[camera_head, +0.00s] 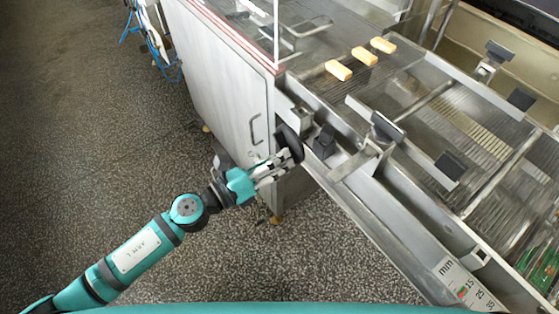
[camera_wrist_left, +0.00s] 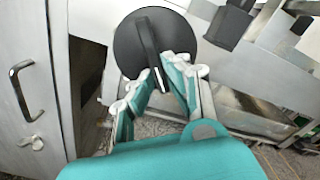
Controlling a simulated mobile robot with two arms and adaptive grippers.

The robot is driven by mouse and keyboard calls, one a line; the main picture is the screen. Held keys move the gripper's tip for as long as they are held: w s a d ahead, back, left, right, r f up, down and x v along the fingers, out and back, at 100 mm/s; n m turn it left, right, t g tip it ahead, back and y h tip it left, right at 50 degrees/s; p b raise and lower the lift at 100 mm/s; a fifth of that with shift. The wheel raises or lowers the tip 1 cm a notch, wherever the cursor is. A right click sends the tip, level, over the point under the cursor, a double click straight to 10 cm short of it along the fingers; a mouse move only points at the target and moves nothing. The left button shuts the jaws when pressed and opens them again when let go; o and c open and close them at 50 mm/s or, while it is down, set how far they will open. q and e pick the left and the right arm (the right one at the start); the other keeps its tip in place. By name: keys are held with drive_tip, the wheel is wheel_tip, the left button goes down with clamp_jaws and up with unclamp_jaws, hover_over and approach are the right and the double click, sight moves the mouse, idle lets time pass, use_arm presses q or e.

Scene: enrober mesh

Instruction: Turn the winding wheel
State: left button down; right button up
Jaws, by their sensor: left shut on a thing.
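The winding wheel (camera_head: 291,143) is a dark round disc on the side of the steel machine. In the left wrist view the wheel (camera_wrist_left: 127,47) faces me, with a raised bar (camera_wrist_left: 148,40) across its face. My left gripper (camera_head: 279,165) reaches it from the lower left. In the left wrist view my left gripper (camera_wrist_left: 157,80) is shut on the lower part of that bar, its fingers on either side. The fingers hide part of the wheel's lower edge. My right gripper is not in view.
A cabinet door with a metal handle (camera_head: 255,129) is just left of the wheel. Several yellow bars (camera_head: 364,56) lie on the mesh belt (camera_head: 318,88). A black knob (camera_head: 324,141) sits right of the wheel. The speckled floor (camera_head: 90,130) at left is mostly clear.

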use_arm(q)
drive_tip(key=shift+f+m, duration=0.15)
drive_tip(key=shift+m, duration=0.45)
drive_tip(key=c, duration=1.4)
unclamp_jaws()
drive_tip(key=shift+o, duration=0.2)
drive_tip(key=shift+a, duration=0.1)
drive_tip(key=v, duration=1.2)
